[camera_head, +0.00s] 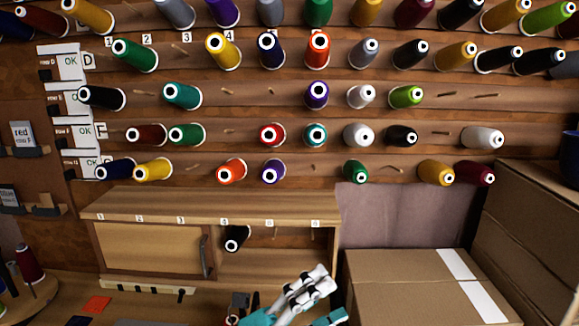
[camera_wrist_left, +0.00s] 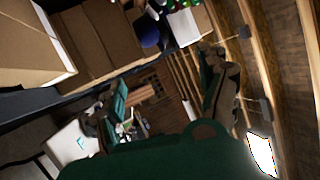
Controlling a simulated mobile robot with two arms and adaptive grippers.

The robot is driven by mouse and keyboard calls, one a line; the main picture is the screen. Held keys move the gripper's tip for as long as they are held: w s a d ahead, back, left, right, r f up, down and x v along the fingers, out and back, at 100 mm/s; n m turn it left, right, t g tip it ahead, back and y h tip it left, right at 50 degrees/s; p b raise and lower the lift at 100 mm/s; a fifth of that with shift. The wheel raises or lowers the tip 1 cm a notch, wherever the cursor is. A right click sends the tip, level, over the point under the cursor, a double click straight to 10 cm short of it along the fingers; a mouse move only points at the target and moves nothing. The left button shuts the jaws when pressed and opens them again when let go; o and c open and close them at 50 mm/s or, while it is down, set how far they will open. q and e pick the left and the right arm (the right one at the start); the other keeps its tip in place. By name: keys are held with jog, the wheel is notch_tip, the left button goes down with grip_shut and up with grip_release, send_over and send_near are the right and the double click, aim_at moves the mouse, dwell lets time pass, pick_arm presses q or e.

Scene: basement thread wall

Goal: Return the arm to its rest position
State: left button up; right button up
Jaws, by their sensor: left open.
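My left gripper (camera_head: 305,290), with white and black links and teal parts, is low in the head view, in front of the wooden shelf unit and left of a cardboard box. It is open and I see nothing between its fingers. I do not see my right gripper.
A wall rack (camera_head: 250,92) holds several coloured thread spools on pegs. Below it, a shelf unit (camera_head: 150,205) has a black spool (camera_head: 236,238) on a peg. A closed cardboard box (camera_head: 400,285) is at lower right, with a taller cardboard box (camera_head: 535,225) beside it.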

pick_arm(q)
jog(key=w+a+f+n+t+y, duration=0.2)
jog(key=w+a+n+t+y, duration=0.1)
jog(key=a+n+t+y, duration=0.55)
jog(key=w+a+f+n+t+y, duration=0.25)
jog(key=a+n+t+y, duration=0.3)
jog(key=n, duration=0.65)
jog(key=s+a+f+n+g+y, duration=0.1)
jog(key=a+f+n+g+y, duration=0.3)
jog(key=a+f+n+y, duration=0.45)
jog(key=s+a+f+n+g+h, duration=0.1)
jog(key=s+a+f+g, duration=0.1)
jog(key=s+f+g, duration=0.7)
jog(key=s+a+f+n+g+h, duration=0.15)
jog(key=s+f+g, duration=0.35)
jog(key=s+f, duration=0.8)
notch_tip(320, 180, down, 23)
jog(key=s+m+g+y, duration=0.1)
jog(key=s, duration=0.2)
jog(key=s+a+f+g, duration=0.1)
jog(key=s+a+f, duration=0.2)
jog(key=s+f, duration=1.3)
jog(key=shift+s+f, duration=0.35)
jog(key=shift+f, duration=0.15)
